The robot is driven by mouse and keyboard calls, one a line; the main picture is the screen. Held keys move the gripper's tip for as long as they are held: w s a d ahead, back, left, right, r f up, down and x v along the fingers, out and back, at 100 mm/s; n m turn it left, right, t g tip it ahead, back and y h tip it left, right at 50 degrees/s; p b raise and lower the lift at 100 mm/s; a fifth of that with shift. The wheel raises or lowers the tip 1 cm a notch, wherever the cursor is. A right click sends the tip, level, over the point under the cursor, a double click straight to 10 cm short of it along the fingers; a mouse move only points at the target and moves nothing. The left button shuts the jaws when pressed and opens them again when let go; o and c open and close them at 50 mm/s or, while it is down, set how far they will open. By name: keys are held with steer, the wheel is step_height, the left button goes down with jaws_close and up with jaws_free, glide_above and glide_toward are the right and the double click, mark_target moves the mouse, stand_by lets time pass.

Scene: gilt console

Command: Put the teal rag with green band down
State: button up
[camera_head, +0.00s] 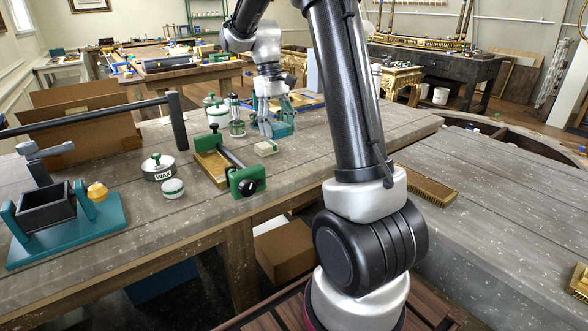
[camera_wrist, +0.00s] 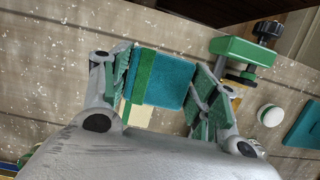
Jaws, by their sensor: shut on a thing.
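The teal rag (camera_head: 284,129) is between the fingers of my gripper (camera_head: 272,127), low over the wooden workbench (camera_head: 320,150). In the wrist view the rag (camera_wrist: 172,80) shows as a folded teal block with a green band along its left side. My gripper (camera_wrist: 163,88) is shut on it, one finger on each side. I cannot tell whether the rag's underside touches the bench top.
A cream block (camera_head: 266,147) lies just in front of the rag. A green-ended clamp (camera_head: 248,181), a WAX tin (camera_head: 158,168) and a small round tin (camera_head: 173,188) stand nearer. A glass jar with tools (camera_head: 237,127) is left of my gripper. Bare bench lies to the right.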

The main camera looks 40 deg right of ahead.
mark_target(280, 167)
step_height(280, 167, down, 10)
steer(key=shift+r, duration=0.1)
stand_by(0.4)
steer(key=shift+f, duration=0.35)
steer(key=o, duration=1.1)
steer(key=shift+f, duration=0.15)
steer(key=shift+o, duration=0.2)
